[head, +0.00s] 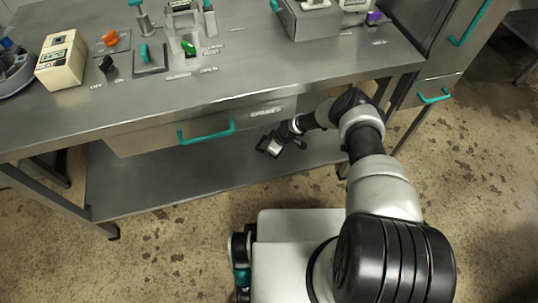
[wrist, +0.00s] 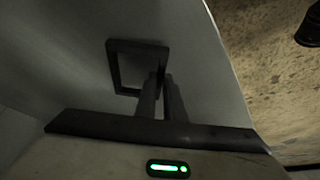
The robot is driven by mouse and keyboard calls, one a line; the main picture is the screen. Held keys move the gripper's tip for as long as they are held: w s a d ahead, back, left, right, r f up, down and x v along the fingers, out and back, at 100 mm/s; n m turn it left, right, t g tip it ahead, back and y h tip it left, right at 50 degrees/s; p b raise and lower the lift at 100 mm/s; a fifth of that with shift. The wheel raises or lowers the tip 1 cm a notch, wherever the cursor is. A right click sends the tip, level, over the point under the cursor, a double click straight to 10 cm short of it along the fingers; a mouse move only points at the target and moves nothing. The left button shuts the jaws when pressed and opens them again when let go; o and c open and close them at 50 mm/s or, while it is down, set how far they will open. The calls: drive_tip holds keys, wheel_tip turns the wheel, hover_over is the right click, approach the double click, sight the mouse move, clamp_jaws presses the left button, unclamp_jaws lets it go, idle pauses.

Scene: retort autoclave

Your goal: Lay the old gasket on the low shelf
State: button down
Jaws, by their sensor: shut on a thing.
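The old gasket is a dark square frame (wrist: 112,66) in the wrist view. My gripper (wrist: 160,84) is shut on its right side, with the two fingers close together. The grey low shelf (wrist: 70,60) fills the background behind the gasket. In the head view my gripper (head: 275,145) reaches under the bench top, over the right part of the low shelf (head: 165,180). The gasket is small and dark there, at the gripper's tip. I cannot tell whether the gasket touches the shelf or hangs just above it.
The bench top (head: 240,75) with its controls overhangs the shelf. A drawer with a teal handle (head: 206,133) is just above and left of my gripper. The visible shelf to the left is bare. A table leg (head: 50,198) stands at the left.

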drive_tip(key=shift+s+d+f, duration=0.1)
drive_tip(key=shift+d+f, duration=0.05)
drive_tip(key=shift+f, duration=1.15)
drive_tip(key=shift+f, duration=0.1)
drive_tip(key=c, duration=1.9)
unclamp_jaws()
drive_tip(key=shift+o, duration=0.2)
